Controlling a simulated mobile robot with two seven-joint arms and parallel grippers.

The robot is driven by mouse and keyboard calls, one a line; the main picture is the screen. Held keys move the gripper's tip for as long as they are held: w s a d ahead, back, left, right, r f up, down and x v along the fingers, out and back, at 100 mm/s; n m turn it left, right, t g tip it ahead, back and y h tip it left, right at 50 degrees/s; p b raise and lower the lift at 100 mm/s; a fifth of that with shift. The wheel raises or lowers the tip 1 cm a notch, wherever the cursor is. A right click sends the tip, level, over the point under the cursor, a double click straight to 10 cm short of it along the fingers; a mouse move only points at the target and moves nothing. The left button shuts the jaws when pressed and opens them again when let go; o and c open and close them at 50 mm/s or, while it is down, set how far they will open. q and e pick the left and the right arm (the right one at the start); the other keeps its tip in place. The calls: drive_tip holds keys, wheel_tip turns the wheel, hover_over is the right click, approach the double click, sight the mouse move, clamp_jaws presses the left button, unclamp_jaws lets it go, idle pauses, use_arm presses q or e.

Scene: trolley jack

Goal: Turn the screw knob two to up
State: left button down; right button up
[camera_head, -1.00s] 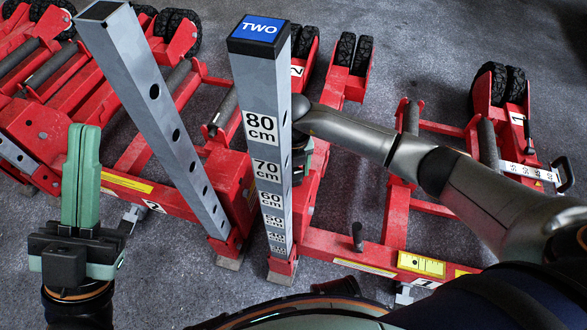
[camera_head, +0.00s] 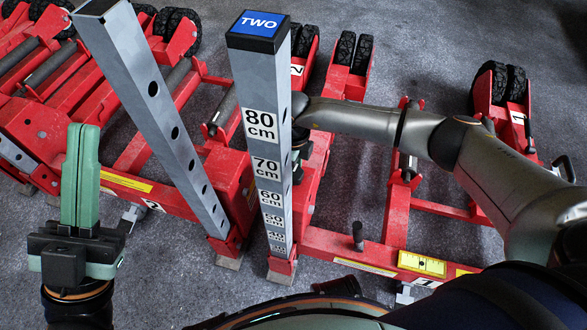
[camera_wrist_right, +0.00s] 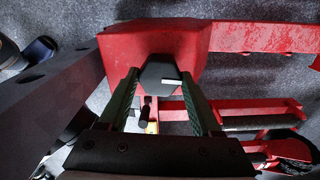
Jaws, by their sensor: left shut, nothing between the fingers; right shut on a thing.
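The screw knob (camera_wrist_right: 160,76) is a dark, roughly hexagonal knob on a red housing in the right wrist view. A white mark on it points to the right in that picture. My right gripper (camera_wrist_right: 159,84) is shut on the knob, with one green finger on each side. My left gripper (camera_head: 80,175) is shut and empty, pointing up at the left of the head view.
A second grey post (camera_head: 160,110) with holes leans left of the TWO post. Red wheeled jack frames (camera_head: 385,220) fill the floor around them. A short black handle (camera_head: 357,236) stands on the front red beam. Grey floor (camera_head: 170,280) is bare at the front.

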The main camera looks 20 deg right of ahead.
sight(294, 172)
use_arm(q)
drive_tip(key=shift+f, duration=0.1)
use_arm(e)
drive_tip(key=shift+n, duration=0.6)
use_arm(q)
drive_tip(key=shift+d, duration=0.1)
use_arm(e)
drive_tip(key=o, duration=1.4)
drive_tip(key=shift+c, duration=0.2)
use_arm(q)
drive_tip(key=shift+m, duration=0.4)
drive_tip(key=r+p, duration=0.2)
drive_tip(key=r, duration=0.1)
drive_tip(key=r+p, duration=0.1)
drive_tip(key=p, duration=0.1)
drive_tip(key=shift+s+a+r, duration=0.1)
drive_tip(key=shift+a+r, duration=0.1)
drive_tip(key=shift+a, duration=0.1)
use_arm(e)
wheel_tip(294, 172, up, 13)
drive_tip(key=shift+f, duration=0.2)
